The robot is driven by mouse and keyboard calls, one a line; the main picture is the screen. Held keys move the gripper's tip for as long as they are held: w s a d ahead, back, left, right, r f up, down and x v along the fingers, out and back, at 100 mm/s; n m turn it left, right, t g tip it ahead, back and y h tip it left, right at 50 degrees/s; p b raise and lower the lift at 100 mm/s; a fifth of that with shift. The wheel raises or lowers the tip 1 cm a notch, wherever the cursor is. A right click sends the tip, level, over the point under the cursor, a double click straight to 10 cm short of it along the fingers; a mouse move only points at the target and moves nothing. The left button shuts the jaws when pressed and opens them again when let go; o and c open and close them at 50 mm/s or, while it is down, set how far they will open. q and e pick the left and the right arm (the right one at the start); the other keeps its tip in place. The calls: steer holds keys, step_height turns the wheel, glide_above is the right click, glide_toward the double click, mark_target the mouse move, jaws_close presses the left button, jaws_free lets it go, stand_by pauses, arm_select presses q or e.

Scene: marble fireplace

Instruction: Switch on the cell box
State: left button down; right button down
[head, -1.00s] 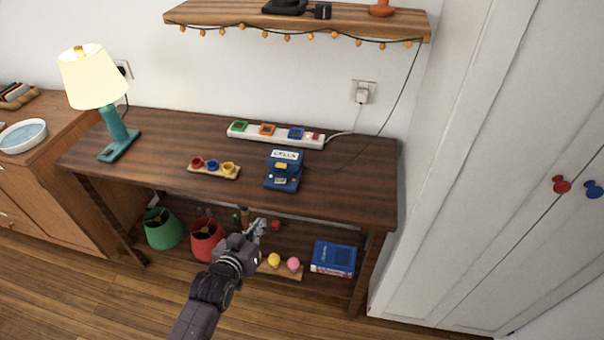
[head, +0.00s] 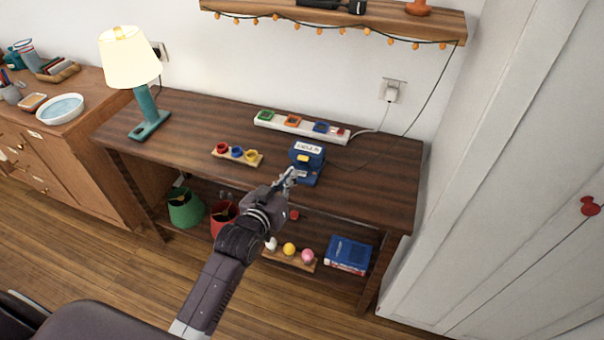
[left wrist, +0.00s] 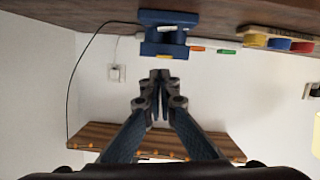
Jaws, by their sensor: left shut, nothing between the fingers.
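The blue cell box (head: 308,150), with a white "CELLS" label and a yellow part on its front, stands on the wooden table (head: 385,180). My left gripper (head: 291,174) is shut and empty, just in front of the box's lower front. It hides a little of the box's lower left. Whether the tips touch the box I cannot tell. In the left wrist view, which is upside down, the shut fingertips (left wrist: 160,74) are close to the box (left wrist: 167,18). The switch cannot be made out clearly. My right gripper is not in view.
A power strip (head: 283,128) with coloured sockets lies behind the box. A holder with coloured cups (head: 237,154) stands left of it, and a teal lamp (head: 146,115) farther left. A thin cable runs right from the box. The table's right part is clear.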

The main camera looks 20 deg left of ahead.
arm_select(q)
glide_above(301, 173)
steer(key=s, duration=0.2)
steer(key=shift+s+d+f, duration=0.15)
steer(key=shift+d+f, duration=0.1)
steer(key=shift+f, duration=0.6)
steer(key=f, duration=0.2)
steer(key=shift+d+f+p, duration=0.2)
steer(key=shift+f+p, duration=0.1)
steer(key=shift+d+f, duration=0.1)
steer(key=shift+f, duration=0.6)
